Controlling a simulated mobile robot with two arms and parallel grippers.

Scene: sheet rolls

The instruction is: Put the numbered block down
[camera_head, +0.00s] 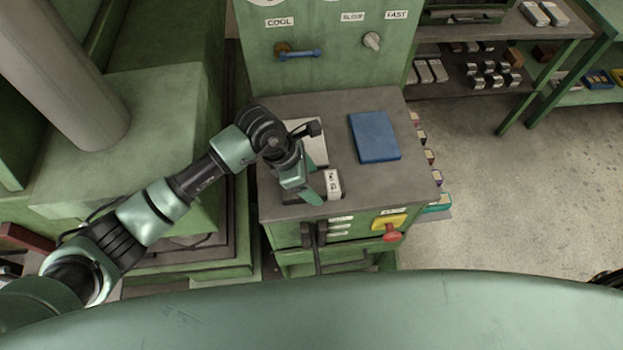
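The numbered block (333,184) is a small white block with dark marks on its face, near the front edge of the grey cabinet top (374,187). My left gripper (316,195) reaches in from the left, with its green fingers pointing down right beside the block. The fingertips are close against the block's left side. The fingers overlap in this view, so I cannot tell whether they grip it or whether the block rests on the top. My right gripper is not in view.
A blue flat pad (375,137) lies on the cabinet top, right of a whitish plate (314,150) partly hidden by my wrist. A green panel with a blue handle (300,54) and a knob (372,40) rises behind. A red knob (391,236) projects at the front. Shelves stand at right.

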